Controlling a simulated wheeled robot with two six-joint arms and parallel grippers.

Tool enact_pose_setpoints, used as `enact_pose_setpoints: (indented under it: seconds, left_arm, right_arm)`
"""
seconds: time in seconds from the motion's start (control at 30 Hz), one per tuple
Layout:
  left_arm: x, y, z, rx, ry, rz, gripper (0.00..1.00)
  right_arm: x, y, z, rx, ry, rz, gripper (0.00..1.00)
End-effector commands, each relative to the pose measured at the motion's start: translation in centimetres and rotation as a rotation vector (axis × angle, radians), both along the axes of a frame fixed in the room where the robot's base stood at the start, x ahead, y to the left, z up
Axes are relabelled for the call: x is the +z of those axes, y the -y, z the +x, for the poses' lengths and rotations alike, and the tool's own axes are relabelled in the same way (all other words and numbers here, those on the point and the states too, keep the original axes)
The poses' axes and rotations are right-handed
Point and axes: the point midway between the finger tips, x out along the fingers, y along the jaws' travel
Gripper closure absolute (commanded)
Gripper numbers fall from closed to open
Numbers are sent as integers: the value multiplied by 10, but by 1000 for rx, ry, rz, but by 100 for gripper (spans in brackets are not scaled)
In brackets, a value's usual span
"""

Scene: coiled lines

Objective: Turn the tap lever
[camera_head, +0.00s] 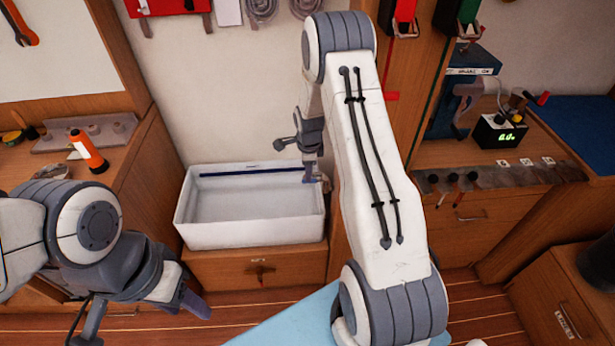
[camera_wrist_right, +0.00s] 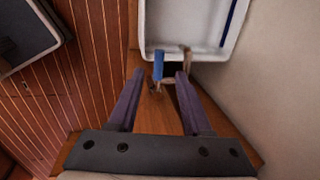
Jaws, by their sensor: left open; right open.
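The tap has a blue lever (camera_wrist_right: 158,66) and a brass-brown body (camera_wrist_right: 168,86), seen in the right wrist view beside the near edge of a white basin (camera_wrist_right: 205,55). In the head view the white basin (camera_head: 250,233) stands on a wooden cabinet, and the tap at its right end is mostly hidden. My right gripper (camera_head: 313,177) points down at the basin's right end. In its wrist view the gripper (camera_wrist_right: 157,82) is open, with the lever showing between and just beyond its fingertips, no contact visible. My left gripper (camera_head: 193,304) is low at the left, away from the basin.
A tool rack (camera_head: 500,178) and a device with a green display (camera_head: 500,131) are at the right. A light blue surface (camera_head: 280,322) lies in front.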

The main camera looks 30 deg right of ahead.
Motion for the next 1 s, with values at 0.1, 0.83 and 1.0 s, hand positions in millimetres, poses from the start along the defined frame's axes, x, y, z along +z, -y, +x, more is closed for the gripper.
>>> enact_pose_setpoints:
  seconds: [0.1,0.83,1.0]
  left_arm:
    - [-6,0,0,0,0,0,50]
    - [-10,0,0,0,0,0,50]
    - [-10,0,0,0,0,0,50]
  right_arm:
    - [24,-2,-3,-1,4,-1,51]
    - [60,-5,-11,0,-1,0,51]
    - [62,-10,-11,19,-2,-1,51]
